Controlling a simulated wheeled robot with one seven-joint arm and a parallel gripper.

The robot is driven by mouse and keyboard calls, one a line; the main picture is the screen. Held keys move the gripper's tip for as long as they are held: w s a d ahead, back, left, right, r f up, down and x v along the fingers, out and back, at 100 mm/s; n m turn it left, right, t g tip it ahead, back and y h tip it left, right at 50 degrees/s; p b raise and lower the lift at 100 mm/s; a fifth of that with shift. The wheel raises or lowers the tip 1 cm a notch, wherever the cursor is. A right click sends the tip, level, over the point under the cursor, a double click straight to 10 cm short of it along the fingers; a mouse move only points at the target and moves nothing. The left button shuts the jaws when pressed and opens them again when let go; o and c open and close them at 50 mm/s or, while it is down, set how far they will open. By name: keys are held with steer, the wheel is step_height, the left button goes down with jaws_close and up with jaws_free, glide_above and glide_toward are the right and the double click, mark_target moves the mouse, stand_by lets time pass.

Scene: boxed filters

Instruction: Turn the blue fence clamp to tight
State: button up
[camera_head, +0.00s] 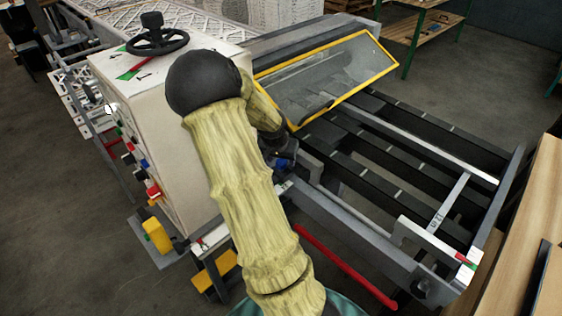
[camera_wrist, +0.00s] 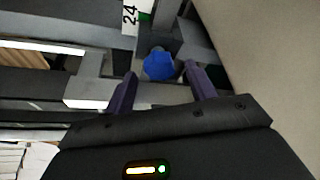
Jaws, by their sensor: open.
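The blue fence clamp (camera_wrist: 159,65) is a faceted blue knob on grey metal framing in the wrist view. My gripper (camera_wrist: 161,72) is open, with one dark purple finger to the left of the knob and one to the right. The knob appears between the fingertips, with a gap visible on each side. I cannot tell how far the fingertips reach down around it. In the head view, my arm covers much of the area beside the machine's white cabinet, and the clamp cannot be made out clearly there.
The white cabinet (camera_head: 150,120) with buttons and a black handwheel (camera_head: 157,40) stands left of my arm. A yellow-framed clear guard (camera_head: 325,75) tilts over the dark slatted bed (camera_head: 400,150). A label reading 24 (camera_wrist: 130,14) is above the knob. A wooden surface (camera_head: 525,230) is at right.

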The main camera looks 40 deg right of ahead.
steer(key=shift+w+d+f, duration=0.15)
steer(key=shift+d+f, duration=0.05)
steer(key=shift+f, duration=0.3)
steer(key=shift+c, duration=0.3)
steer(key=c, duration=0.9)
steer(key=shift+r+p, duration=0.1)
steer(key=shift+p, duration=0.2)
steer(key=shift+c, duration=0.2)
